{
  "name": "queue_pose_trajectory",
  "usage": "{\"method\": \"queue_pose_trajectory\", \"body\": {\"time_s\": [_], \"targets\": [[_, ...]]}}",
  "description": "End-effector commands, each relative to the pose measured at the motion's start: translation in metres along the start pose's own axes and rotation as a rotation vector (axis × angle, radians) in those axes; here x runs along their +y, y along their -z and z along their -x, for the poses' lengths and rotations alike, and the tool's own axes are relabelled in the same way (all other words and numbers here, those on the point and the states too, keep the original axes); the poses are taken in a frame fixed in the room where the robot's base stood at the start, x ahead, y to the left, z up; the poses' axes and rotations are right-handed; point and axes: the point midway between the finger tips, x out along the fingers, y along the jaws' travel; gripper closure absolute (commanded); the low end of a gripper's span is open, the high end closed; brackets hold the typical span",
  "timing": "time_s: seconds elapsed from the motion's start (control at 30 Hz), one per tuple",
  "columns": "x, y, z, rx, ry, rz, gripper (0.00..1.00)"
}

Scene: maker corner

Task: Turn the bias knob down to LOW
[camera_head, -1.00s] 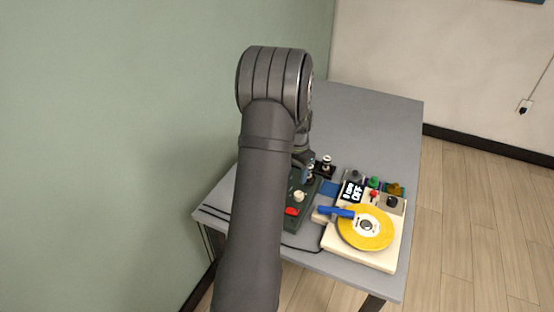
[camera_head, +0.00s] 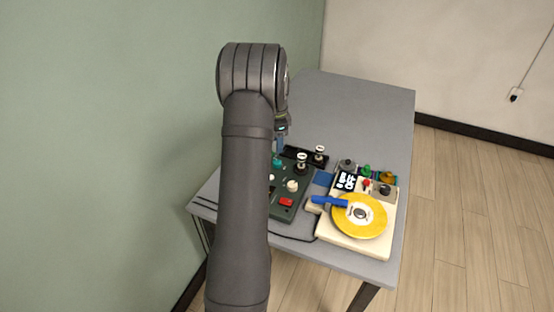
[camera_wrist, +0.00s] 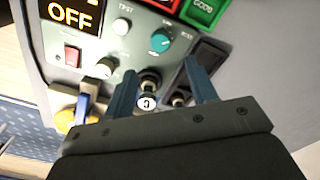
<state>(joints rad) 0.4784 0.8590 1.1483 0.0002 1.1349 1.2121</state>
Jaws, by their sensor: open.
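The dark green control panel (camera_head: 285,212) is partly hidden behind my arm in the head view; it also shows in the wrist view (camera_wrist: 95,45). A teal round knob (camera_wrist: 160,40) with tick marks sits on it, and shows in the head view (camera_head: 276,162). Its small labels are too blurred to tell which one reads bias. A black post with a white cap (camera_wrist: 147,102) lies in line between my fingers. My gripper (camera_wrist: 160,78) is open and empty, its fingertips pointing at the panel. In the head view its fingers are mostly hidden.
A red rocker switch (camera_head: 286,202) and a cream knob (camera_head: 292,185) are on the panel. A second capped post (camera_head: 319,152) stands at the back. Right of it is a cream base (camera_head: 355,245) with a yellow disc (camera_head: 345,225). The table's far part (camera_head: 360,110) is clear.

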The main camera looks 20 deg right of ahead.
Motion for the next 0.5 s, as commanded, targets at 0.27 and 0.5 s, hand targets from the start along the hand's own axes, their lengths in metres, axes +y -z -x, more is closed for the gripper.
{"method": "queue_pose_trajectory", "body": {"time_s": [0.27,0.5], "targets": [[0.000,0.000,-0.059,-0.001,-0.002,0.001,0.48],[0.000,0.000,-0.086,0.000,-0.001,0.001,0.48]]}}
